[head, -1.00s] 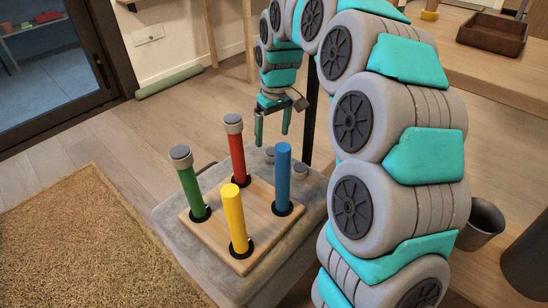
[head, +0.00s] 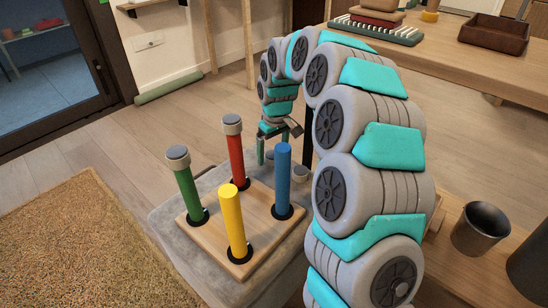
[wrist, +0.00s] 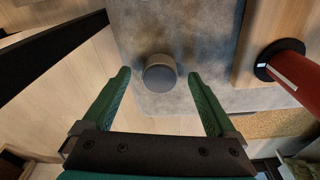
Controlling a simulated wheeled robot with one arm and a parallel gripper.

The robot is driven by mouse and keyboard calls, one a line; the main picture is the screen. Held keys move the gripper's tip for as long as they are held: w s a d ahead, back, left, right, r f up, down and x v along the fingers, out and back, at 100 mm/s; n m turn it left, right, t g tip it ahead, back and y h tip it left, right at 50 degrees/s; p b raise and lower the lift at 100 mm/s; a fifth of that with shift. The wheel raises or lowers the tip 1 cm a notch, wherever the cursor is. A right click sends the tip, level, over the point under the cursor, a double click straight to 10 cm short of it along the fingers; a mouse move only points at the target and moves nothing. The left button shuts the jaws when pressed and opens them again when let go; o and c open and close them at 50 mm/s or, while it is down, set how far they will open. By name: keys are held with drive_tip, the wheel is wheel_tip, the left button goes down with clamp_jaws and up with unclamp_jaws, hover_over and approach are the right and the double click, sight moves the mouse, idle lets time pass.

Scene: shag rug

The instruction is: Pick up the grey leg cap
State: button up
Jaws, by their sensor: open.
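A loose grey leg cap (wrist: 160,73) stands on the grey padded surface in the wrist view. It sits just ahead of and between the two fingertips of my gripper (wrist: 160,78). My gripper is open and empty. In the head view my gripper (head: 270,152) is behind the blue leg, low over the far edge of the padded block, and its fingertips are partly hidden. Grey caps also top the green leg (head: 188,190) and the red leg (head: 236,158).
A wooden board (head: 213,238) holds the green, red, blue (head: 283,180) and yellow (head: 234,220) legs upright on the grey block (head: 165,215). The red leg (wrist: 298,78) stands right of my gripper. A metal cup (head: 480,230) is at the right.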

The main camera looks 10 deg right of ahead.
drive_tip(key=shift+f, duration=0.1)
drive_tip(key=shift+c, duration=0.3)
drive_tip(key=c, duration=1.3)
